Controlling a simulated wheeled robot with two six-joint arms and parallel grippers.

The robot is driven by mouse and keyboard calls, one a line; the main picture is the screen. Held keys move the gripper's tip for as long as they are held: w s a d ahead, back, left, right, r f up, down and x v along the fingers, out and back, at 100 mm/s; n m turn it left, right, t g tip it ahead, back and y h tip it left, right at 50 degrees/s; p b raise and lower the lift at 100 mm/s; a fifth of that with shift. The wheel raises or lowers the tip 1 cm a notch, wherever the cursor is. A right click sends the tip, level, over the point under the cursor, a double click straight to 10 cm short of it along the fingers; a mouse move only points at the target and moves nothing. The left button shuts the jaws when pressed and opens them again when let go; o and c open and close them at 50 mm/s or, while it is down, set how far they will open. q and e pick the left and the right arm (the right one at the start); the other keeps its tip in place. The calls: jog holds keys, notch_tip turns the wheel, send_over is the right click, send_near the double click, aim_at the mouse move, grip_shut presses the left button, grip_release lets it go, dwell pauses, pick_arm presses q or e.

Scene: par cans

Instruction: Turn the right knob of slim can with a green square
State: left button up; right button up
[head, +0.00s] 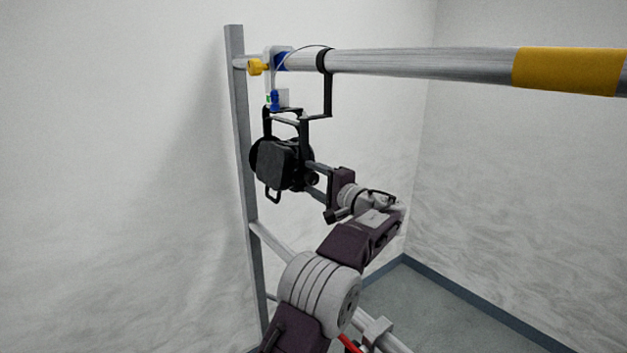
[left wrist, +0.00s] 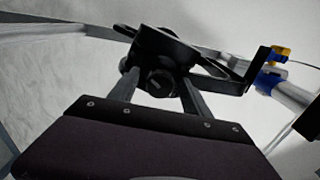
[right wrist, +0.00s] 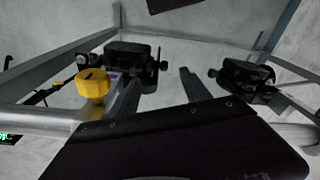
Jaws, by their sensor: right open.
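A slim black can (head: 277,163) hangs from the overhead pipe on a black yoke. A small green mark (head: 268,99) shows above it, beside a blue and white part. My left gripper (head: 309,178) is at the can's right side, with its fingers spread around a dark round knob (head: 313,179). In the left wrist view the knob (left wrist: 161,82) sits between the two fingers, with gaps on both sides. My right gripper (right wrist: 160,84) is open and empty in the right wrist view; the head view does not show it.
The pipe (head: 430,64) with a yellow band crosses above the can. A grey upright post (head: 242,140) stands to its left. The right wrist view shows a yellow knob (right wrist: 93,85) near the left finger and two black fixtures (right wrist: 130,57) (right wrist: 243,77) beyond.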

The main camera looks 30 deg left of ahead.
pick_arm(q)
jog(key=shift+d, duration=0.1)
jog(key=b+v, duration=0.3)
jog(key=v, duration=0.6)
